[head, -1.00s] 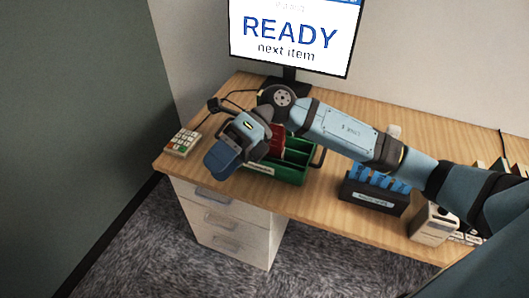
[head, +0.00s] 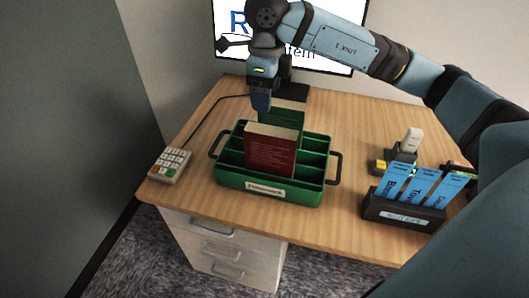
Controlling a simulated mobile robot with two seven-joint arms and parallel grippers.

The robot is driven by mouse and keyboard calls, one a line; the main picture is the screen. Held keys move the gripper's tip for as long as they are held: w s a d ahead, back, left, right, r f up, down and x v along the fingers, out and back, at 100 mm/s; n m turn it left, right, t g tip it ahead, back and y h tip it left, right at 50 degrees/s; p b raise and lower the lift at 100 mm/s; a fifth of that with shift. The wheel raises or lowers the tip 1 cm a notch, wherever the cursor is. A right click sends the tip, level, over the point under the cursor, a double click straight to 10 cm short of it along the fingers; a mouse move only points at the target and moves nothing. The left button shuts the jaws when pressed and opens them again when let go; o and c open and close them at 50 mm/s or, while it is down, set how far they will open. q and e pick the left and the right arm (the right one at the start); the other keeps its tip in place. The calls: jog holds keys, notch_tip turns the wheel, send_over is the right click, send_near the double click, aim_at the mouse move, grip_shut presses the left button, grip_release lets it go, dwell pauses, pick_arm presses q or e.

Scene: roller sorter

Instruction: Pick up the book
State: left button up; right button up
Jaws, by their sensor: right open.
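A dark red book (head: 270,155) with a pale top edge stands upright in a compartment of the green divided tray (head: 308,198). My right gripper (head: 261,108) is above and behind the book, pointing down, apart from it and empty. The gap between its fingers is hard to make out from this side. A green upright panel (head: 285,118) shows behind the book; I cannot tell whether it is another book or part of the tray. My left gripper is not in view.
A keypad (head: 170,165) lies at the desk's left edge. A dark holder with blue labelled cards (head: 402,213) stands at the right, with small devices (head: 410,145) behind it. A monitor (head: 345,50) stands at the back.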

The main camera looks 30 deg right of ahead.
aim_at(272, 130)
jog(key=f, duration=0.6)
jog(key=shift+s+f, duration=0.3)
jog(key=f, duration=0.3)
jog(key=d+f, duration=0.1)
jog(key=shift+s+f+b, duration=0.25)
jog(key=shift+b, duration=0.1)
jog(key=shift+f, duration=0.45)
jog(key=shift+r, duration=0.1)
grip_shut()
